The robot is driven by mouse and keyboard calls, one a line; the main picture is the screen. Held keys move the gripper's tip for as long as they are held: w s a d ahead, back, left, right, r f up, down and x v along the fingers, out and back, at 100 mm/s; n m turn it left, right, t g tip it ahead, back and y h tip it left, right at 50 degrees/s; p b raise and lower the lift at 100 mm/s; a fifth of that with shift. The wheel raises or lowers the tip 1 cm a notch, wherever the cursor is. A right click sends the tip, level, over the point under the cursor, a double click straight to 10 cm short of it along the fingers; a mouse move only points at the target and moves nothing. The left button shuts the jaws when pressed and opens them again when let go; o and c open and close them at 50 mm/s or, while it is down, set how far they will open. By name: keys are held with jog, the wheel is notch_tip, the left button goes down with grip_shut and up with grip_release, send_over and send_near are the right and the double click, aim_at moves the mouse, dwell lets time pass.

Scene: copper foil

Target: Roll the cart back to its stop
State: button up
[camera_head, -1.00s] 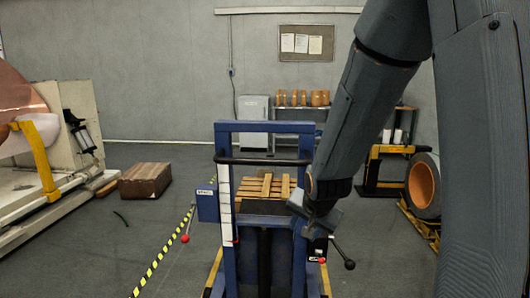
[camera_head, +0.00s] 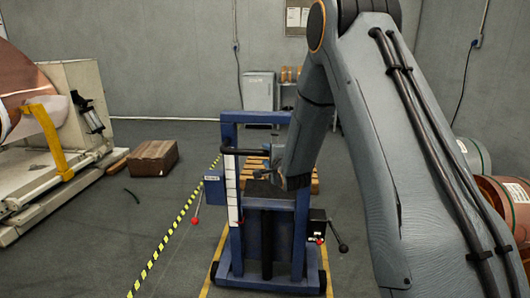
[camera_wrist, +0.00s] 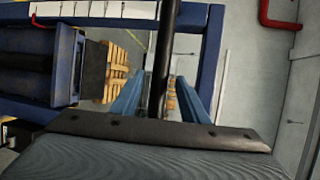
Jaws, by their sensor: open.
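The blue cart (camera_head: 232,258) stands upright ahead of me, with a black handle bar (camera_head: 250,151) across its upper frame. My gripper (camera_head: 279,160) is at the right part of that bar, partly hidden behind my arm. In the wrist view, my gripper (camera_wrist: 163,92) has its two blue fingers open and spread apart. The black bar (camera_wrist: 169,45) runs between them, and the fingers do not close on it. The cart's blue frame (camera_wrist: 207,60) also shows beside it. I cannot make out the stop in these frames.
Yellow lines (camera_head: 207,283) run on the floor at the cart's base. A black-and-yellow strip (camera_head: 170,240) lies to its left. A wooden pallet (camera_head: 315,183) is behind the cart. A brown box (camera_head: 152,158) and a machine (camera_head: 85,88) stand left, copper coils (camera_head: 510,205) right.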

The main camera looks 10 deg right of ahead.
jog(key=shift+w+a+f, duration=0.1)
jog(key=shift+w+f, duration=0.05)
jog(key=shift+w, duration=0.65)
jog(key=shift+w+f, duration=0.1)
jog(key=shift+w, duration=0.65)
grip_shut()
